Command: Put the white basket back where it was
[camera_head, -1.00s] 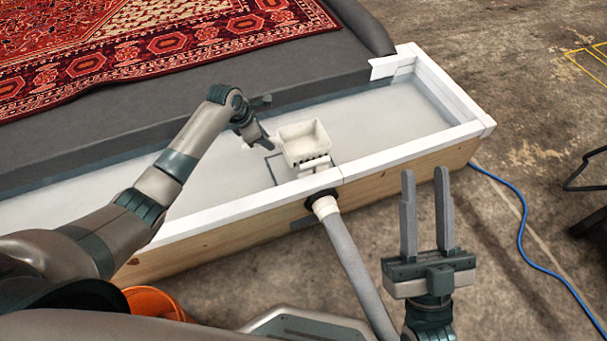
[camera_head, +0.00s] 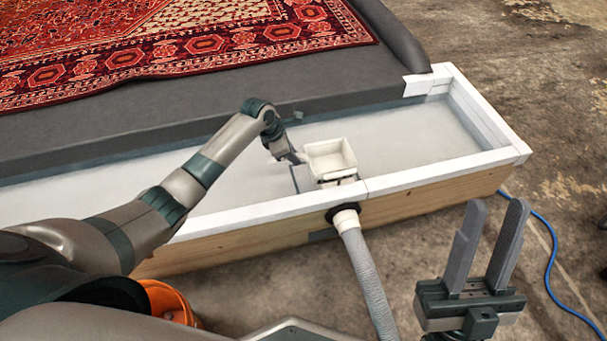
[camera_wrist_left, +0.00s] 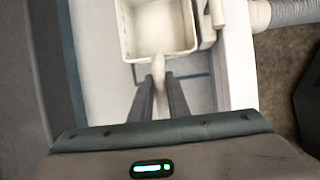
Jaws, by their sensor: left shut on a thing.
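The white basket (camera_head: 331,157) is at the front inside wall of the pit, by the drain outlet, with its open side up. In the left wrist view the basket (camera_wrist_left: 160,27) has a pale stub handle that runs back toward my jaws. My left gripper (camera_head: 296,158) is at the basket's left side. In its wrist view the left gripper (camera_wrist_left: 162,88) is shut on the handle. Whether the basket rests on something beneath is hidden. My right gripper (camera_head: 485,245) is open and empty, outside the pit.
The pit's white-topped wooden front wall (camera_head: 430,180) runs below the basket. A grey hose (camera_head: 365,265) leaves through a black fitting (camera_head: 343,211). A patterned rug (camera_head: 180,45) lies on the grey platform behind. An orange bucket (camera_head: 168,302) and a blue cable (camera_head: 560,265) are on the floor.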

